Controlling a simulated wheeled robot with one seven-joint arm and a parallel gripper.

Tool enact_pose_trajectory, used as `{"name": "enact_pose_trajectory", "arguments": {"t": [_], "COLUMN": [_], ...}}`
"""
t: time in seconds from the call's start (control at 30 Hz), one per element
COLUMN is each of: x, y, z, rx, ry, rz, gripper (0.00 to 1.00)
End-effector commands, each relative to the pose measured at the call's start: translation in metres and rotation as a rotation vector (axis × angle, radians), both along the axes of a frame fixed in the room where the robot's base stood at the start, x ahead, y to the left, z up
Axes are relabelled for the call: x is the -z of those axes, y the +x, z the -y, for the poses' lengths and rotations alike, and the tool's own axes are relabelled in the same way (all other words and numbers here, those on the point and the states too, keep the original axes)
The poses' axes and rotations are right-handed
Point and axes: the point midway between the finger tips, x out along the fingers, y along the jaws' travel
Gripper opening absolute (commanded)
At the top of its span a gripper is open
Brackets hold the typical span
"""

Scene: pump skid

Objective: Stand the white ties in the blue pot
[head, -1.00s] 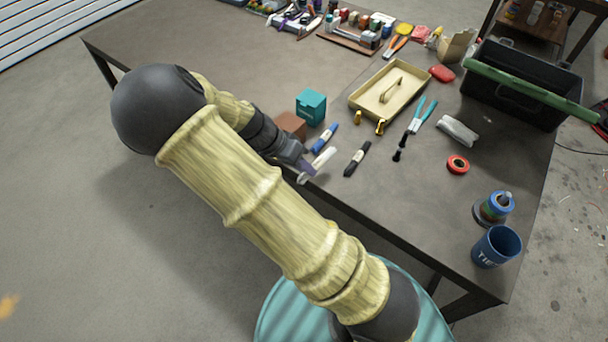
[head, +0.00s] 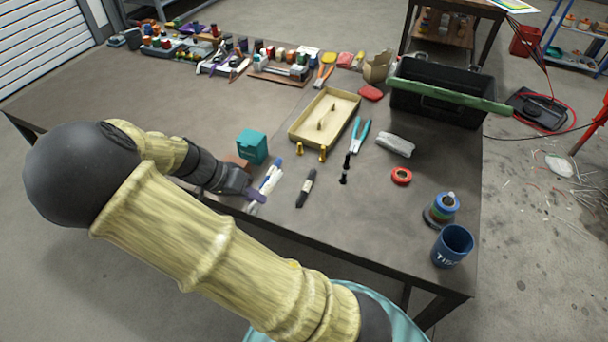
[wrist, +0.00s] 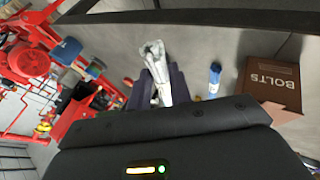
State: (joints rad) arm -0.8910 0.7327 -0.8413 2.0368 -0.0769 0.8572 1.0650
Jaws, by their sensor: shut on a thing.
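My gripper (head: 256,196) is at the near edge of the table, left of the blue pot. It is shut on the white ties (wrist: 157,68), a pale bundle that sticks out past the fingers in the wrist view. In the head view the white ties (head: 270,181) are partly hidden by the fingers. The blue pot (head: 449,249), with white lettering on its side, stands upright at the table's near right corner, its mouth open upward. It is well apart from my gripper.
A brown box marked BOLTS (wrist: 272,83) and a teal box (head: 252,146) are beside my gripper. A yellow tray (head: 300,128) and black toolbox (head: 440,103) are further back.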

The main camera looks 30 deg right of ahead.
Motion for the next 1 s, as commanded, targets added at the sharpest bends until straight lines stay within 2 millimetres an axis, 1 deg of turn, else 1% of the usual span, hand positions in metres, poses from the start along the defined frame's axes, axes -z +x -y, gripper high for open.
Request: {"name": "enact_pose_trajectory", "arguments": {"t": [0.17,0.3,0.7,1.0], "x": [-0.009,-0.015,-0.023,-0.029], "y": [0.007,0.016,0.040,0.049], "z": [-0.001,0.000,0.002,0.002], "rx": [-0.056,-0.133,-0.377,-0.559], "ry": [-0.007,-0.012,-0.021,-0.019], "rz": [0.004,0.010,0.017,0.009], "gripper": [0.00,0.00,0.00,0.00]}}
